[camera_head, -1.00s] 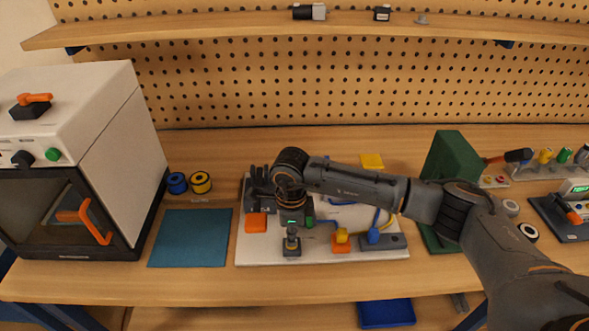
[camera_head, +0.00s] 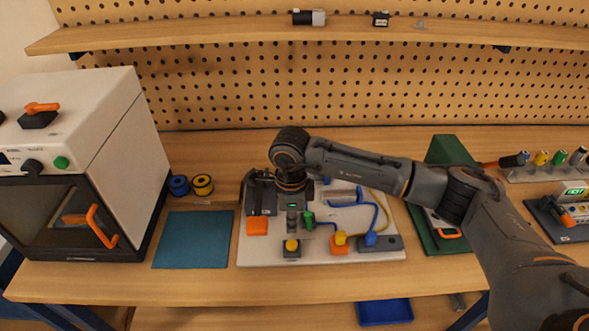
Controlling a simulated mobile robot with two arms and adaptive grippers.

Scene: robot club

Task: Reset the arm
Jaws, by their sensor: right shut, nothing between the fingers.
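My right arm reaches in from the right over a white board (camera_head: 375,255) on the bench. Its gripper (camera_head: 292,228) points down above the board's left half. The fingers are small and dark here, shut with nothing between them. Just below the fingertips is a dark block with a yellow cap (camera_head: 291,245); I cannot tell whether they touch. A green part (camera_head: 308,219) is just right of the fingers. The wrist hides some of the board behind it. My left gripper is not in view.
A white oven-like box (camera_head: 110,110) stands left, beside a blue mat (camera_head: 193,240) and two spools (camera_head: 202,184). Cables and several blocks sit on the board. The mat is clear.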

